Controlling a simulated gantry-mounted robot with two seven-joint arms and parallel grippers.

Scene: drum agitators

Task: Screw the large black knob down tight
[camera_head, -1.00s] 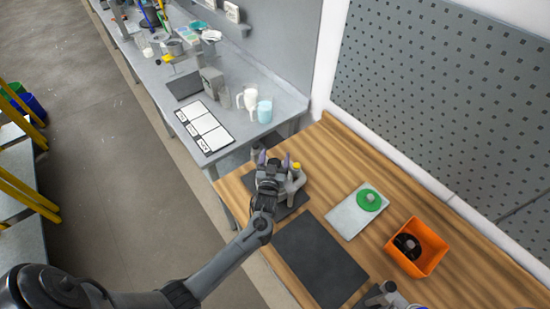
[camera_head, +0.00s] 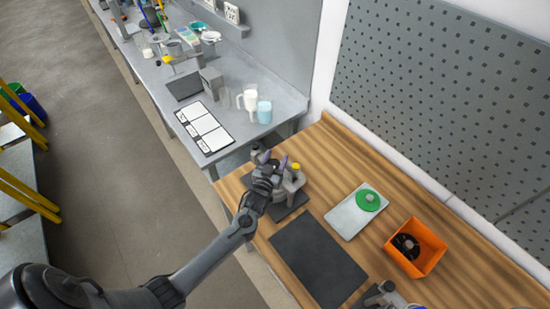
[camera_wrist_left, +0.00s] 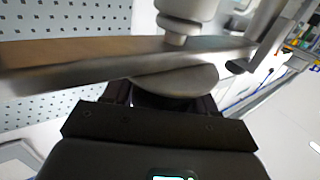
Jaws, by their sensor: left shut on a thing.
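My left gripper (camera_head: 274,163) is at a grey device (camera_head: 298,180) with a yellow tip, which stands on a dark plate at the wooden bench's left end. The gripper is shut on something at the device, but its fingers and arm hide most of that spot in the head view. I cannot clearly make out the large black knob there. The left wrist view is blurred and shows a grey rounded part (camera_wrist_left: 180,80) just beyond the dark gripper body, with a pale cylinder (camera_wrist_left: 186,12) above it. Part of my right arm's end (camera_head: 385,294) shows at the bottom edge; its jaws are unclear.
On the bench lie a dark mat (camera_head: 318,262), a pale plate (camera_head: 348,222) with a green disc (camera_head: 368,200), and an orange bin (camera_head: 428,249) holding a black round part (camera_head: 405,245). A grey table with white mugs (camera_head: 248,98) stands behind. A perforated wall panel rises at right.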

